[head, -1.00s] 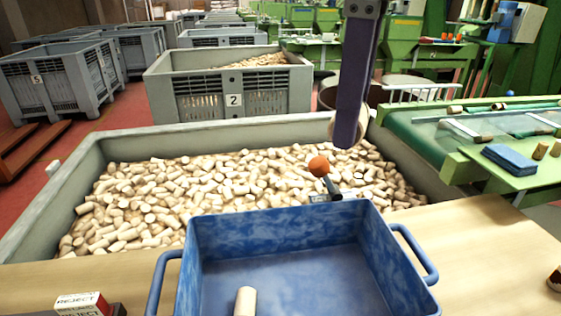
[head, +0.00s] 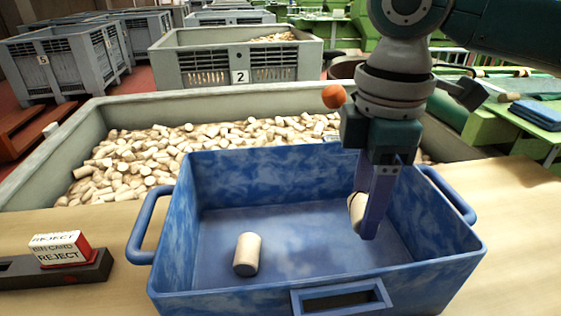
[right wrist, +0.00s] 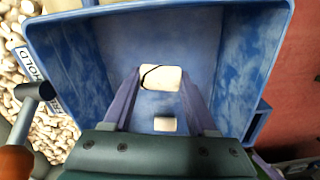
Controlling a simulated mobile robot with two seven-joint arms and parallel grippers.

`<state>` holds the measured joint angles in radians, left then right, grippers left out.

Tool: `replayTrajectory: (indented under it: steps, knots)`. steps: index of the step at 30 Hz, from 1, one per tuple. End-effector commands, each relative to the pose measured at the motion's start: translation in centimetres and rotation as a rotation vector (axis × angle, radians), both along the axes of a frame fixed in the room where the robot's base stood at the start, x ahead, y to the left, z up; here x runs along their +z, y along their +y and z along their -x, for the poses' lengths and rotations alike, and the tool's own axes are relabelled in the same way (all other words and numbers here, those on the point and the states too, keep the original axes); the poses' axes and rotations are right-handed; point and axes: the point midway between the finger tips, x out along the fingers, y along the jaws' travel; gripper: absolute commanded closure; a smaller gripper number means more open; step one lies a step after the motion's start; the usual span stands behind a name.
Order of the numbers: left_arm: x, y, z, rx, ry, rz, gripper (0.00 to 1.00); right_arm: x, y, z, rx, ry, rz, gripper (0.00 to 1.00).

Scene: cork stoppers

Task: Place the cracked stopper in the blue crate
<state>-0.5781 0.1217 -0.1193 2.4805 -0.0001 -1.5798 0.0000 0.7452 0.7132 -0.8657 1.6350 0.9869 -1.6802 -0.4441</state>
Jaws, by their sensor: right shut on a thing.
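My right gripper (head: 370,220) is shut on a pale cork stopper (head: 355,208), inside the rim of the blue crate (head: 240,292). In the right wrist view, the held stopper (right wrist: 160,78) lies between the two purple fingers (right wrist: 157,90) and has a dark crack line near its left end. Its height above the crate floor is hard to tell. Another pale stopper (head: 246,254) lies on the crate floor, left of the gripper, and also shows in the right wrist view (right wrist: 165,125). My left gripper is not in view.
A large grey bin full of stoppers (head: 225,140) stands behind the crate. A reject card box (head: 62,250) stands on the table at left. The crate floor has free room.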

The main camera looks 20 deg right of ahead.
Motion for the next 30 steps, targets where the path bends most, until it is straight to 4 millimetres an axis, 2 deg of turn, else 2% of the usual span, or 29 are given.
replayTrajectory:
  steps: [7,13,24,25,30]
  knots:
    - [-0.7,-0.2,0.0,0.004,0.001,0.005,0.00,-2.2,0.0,0.0,-0.001,0.001,0.000,0.93]
    - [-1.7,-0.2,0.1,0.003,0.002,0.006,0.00,-5.2,0.0,0.0,-0.001,0.002,0.001,0.93]
    - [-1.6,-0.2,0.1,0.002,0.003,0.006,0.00,-5.6,0.0,0.0,0.000,0.000,-0.001,0.93]
    - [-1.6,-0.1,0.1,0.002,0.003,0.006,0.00,-5.6,0.0,0.0,0.000,0.000,-0.001,0.41]
    - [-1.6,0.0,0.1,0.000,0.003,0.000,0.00,-5.5,0.0,0.0,0.000,-0.001,0.000,0.22]
